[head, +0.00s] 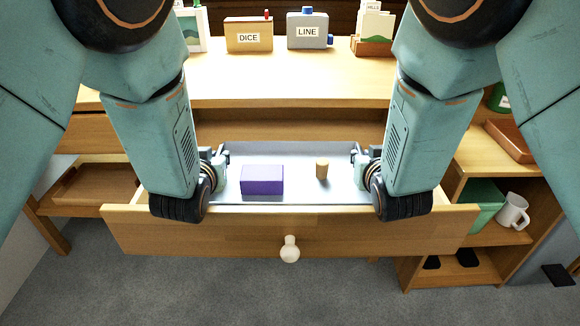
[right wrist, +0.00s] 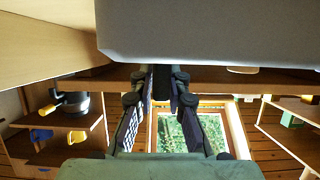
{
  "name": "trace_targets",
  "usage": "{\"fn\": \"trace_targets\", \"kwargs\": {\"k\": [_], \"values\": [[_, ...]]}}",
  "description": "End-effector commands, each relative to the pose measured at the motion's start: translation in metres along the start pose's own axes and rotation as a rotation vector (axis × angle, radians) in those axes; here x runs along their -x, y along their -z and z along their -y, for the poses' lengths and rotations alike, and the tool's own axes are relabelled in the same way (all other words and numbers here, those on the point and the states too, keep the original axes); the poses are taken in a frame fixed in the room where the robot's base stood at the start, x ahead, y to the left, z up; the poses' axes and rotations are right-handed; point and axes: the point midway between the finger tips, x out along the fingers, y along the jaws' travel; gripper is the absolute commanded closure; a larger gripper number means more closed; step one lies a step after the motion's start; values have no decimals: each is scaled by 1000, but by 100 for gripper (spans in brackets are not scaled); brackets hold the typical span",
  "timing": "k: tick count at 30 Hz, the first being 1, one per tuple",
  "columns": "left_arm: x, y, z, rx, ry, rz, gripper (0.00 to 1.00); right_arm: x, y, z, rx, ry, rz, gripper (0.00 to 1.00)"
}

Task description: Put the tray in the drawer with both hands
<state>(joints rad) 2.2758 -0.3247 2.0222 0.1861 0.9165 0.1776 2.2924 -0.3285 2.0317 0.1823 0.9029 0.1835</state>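The tray (head: 300,188) is grey and shallow, level within the open drawer's outline in the head view. A purple box (head: 262,180) and a small wooden cylinder (head: 322,168) are on it. The wooden drawer (head: 210,232) is pulled out, with a round pale knob (head: 290,249). My left gripper (head: 221,160) is shut on the tray's left end. My right gripper (head: 358,160) is shut on its right end; its fingers (right wrist: 162,82) meet at a dark piece below the tray's pale side (right wrist: 210,35). Whether the tray touches the drawer floor is hidden.
The desktop (head: 290,85) above carries a DICE box (head: 248,36) and a LINE box (head: 307,31). A side shelf at right holds a white mug (head: 512,211) and a green bin (head: 482,205). A wooden tray (head: 95,187) lies on a low shelf at left.

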Motion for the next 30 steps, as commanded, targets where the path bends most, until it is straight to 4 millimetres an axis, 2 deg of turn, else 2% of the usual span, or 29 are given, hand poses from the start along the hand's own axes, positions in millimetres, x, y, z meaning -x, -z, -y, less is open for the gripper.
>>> {"fn": "trace_targets", "kwargs": {"k": [1,5,16,30], "values": [[1,-3,0,-1,0,7,78,0,0,0,0,0,0,78],[1,-4,0,-2,0,8,67,0,1,0,0,0,-1,67],[2,-2,0,-2,0,11,67,1,3,0,0,0,-1,66],[18,41,0,-1,0,6,67,18,44,0,0,1,-1,66]]}}
